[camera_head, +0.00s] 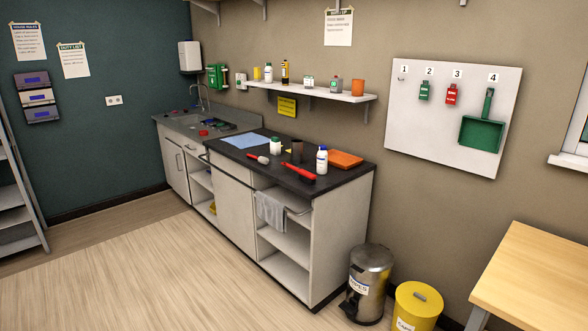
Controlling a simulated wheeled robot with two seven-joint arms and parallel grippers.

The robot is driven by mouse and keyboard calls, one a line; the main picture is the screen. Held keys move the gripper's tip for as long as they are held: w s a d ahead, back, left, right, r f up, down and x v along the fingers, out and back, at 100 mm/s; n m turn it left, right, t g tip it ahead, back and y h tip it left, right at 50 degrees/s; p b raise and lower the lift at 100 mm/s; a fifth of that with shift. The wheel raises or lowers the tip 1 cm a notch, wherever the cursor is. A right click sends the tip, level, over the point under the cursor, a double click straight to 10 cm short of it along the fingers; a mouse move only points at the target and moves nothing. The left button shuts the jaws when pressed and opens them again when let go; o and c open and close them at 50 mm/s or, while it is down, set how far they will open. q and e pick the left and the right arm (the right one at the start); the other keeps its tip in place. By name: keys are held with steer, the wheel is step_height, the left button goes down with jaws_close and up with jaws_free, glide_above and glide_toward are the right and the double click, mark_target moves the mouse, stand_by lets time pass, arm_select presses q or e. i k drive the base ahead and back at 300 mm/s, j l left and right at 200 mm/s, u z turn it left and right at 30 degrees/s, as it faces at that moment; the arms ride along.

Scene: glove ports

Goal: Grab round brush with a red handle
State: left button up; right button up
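Two items with red on them lie on the dark worktop (228,147). One is a small item with a red part and a pale, whitish end (261,159), towards the worktop's front edge. The other is a longer red item (297,173), lying slantwise near the front right. Both are too small for me to tell which is the round brush with a red handle. Neither of my grippers shows in the head view.
A metal bin (368,285) and yellow bin (417,305) stand right of the cabinet. The floor in front is clear.

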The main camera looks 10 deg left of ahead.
mark_target(260, 159)
steer(key=i+j, duration=0.6)
steer(key=i+j+u, duration=0.15)
steer(key=i+j, duration=0.4)
steer(key=i, duration=0.45)
steer(key=z, duration=0.05)
